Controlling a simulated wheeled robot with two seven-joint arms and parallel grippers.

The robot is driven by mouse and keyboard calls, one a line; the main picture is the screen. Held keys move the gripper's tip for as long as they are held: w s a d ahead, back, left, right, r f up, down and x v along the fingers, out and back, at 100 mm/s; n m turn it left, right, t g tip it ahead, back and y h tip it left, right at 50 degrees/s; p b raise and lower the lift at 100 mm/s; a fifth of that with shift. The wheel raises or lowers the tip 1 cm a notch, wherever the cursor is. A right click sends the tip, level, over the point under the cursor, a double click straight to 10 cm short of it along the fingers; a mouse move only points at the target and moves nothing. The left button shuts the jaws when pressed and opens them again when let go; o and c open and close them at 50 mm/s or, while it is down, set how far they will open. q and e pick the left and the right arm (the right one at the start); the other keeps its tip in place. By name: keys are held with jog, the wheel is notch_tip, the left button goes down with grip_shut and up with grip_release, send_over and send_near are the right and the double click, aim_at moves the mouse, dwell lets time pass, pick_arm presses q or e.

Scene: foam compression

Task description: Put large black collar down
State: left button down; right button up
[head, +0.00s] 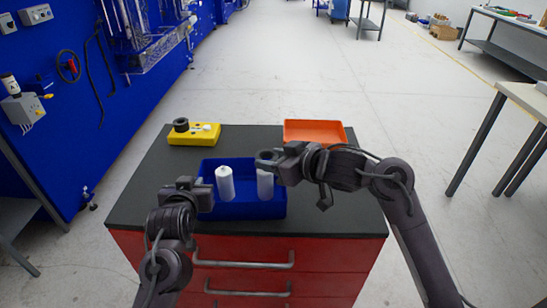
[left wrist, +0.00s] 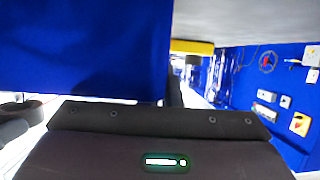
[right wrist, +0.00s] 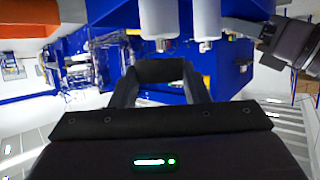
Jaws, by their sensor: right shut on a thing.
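A black collar (right wrist: 160,70) sits between the fingertips of my right gripper (head: 268,158), which is shut on it. This gripper is in the air over the right part of the blue bin (head: 245,211), by the top of a white cylinder (head: 265,184). A second white cylinder (head: 225,183) stands in the bin to the left. Another black collar (head: 181,125) is on the left end of the yellow block (head: 180,138) at the table's back left. My left gripper (head: 190,184) is by the bin's left side, holding nothing visible; its finger opening is unclear.
An orange tray (head: 315,130) lies at the back right of the black tabletop (head: 340,200). Bare tabletop shows right of the bin and between the yellow block and the orange tray. The red drawer cabinet (head: 330,264) is below.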

jog(key=shift+f, duration=0.45)
jog(key=o, duration=1)
jog(key=shift+r, duration=0.35)
jog(key=v, duration=1.2)
jog(key=shift+r, duration=0.25)
jog(key=shift+o, duration=0.4)
